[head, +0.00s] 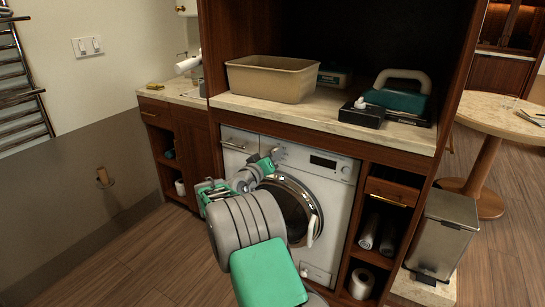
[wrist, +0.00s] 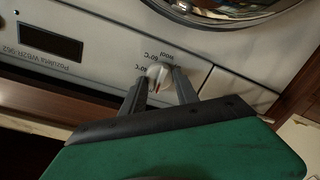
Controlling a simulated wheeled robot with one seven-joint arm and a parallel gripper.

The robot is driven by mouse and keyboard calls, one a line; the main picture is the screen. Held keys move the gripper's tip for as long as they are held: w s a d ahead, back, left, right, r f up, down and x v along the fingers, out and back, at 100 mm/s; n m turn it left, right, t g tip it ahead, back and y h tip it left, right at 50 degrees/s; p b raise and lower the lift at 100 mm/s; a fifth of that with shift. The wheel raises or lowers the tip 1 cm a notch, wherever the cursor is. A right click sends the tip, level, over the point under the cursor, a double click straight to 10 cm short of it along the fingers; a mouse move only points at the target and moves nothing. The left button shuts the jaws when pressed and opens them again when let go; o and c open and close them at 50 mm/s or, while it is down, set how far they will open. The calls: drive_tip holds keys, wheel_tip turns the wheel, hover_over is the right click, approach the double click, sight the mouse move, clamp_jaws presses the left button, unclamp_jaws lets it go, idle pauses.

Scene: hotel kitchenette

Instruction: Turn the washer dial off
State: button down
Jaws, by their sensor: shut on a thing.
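The white washer (head: 334,219) stands under the counter with its round door shut. Its small round dial (wrist: 157,76) shows in the wrist view, with a red mark on its face and printed labels around it, among them "wool" and "60°C". My gripper (wrist: 160,82) has one finger on each side of the dial and is shut on it. In the head view my gripper (head: 273,158) reaches the upper left of the washer front, and the dial is hard to make out there.
The washer's display (head: 323,162) is right of my gripper. Shelves (head: 376,240) lie right of the washer, and a trash can (head: 440,235) stands beyond.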

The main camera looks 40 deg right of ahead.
drive_tip(key=shift+d+r, duration=0.1)
drive_tip(key=c, duration=1.2)
unclamp_jaws()
drive_tip(key=shift+s+d, duration=0.1)
drive_tip(key=shift+o, duration=1.4)
drive_tip(key=shift+a, duration=0.25)
drive_tip(key=v, duration=0.7)
drive_tip(key=shift+a+p, duration=0.25)
drive_tip(key=shift+p, duration=0.1)
